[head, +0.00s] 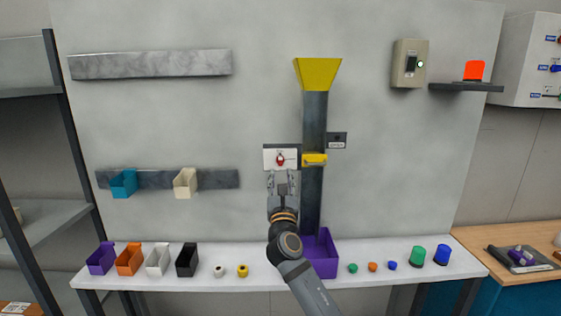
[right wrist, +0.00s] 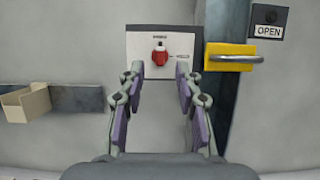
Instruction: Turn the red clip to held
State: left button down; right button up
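The red clip (head: 280,159) sits on a white plate (head: 268,153) fixed to the wall panel, left of the dark vertical chute. In the right wrist view the red clip (right wrist: 159,55) points upright on the plate (right wrist: 137,42), with small lettering above it and another mark to its right. My right gripper (head: 283,176) is just below the plate in the head view. In the right wrist view its fingers (right wrist: 159,75) are spread apart with nothing between them, and the clip shows beyond the gap, not touched. My left gripper is not in view.
A yellow gate with a handle (right wrist: 232,57) and an OPEN label (right wrist: 268,31) lie right of the plate. A yellow funnel (head: 318,72) tops the chute (head: 314,125); a purple bin (head: 325,262) stands below. Several bins and small objects line the white table (head: 210,277).

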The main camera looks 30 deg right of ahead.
aim_at(280, 163)
jog(key=p+x, duration=0.1)
jog(key=x, duration=0.4)
jog(key=shift+w+d, duration=0.2)
jog(key=shift+w, duration=0.1)
jog(key=shift+c, duration=0.3)
grip_shut()
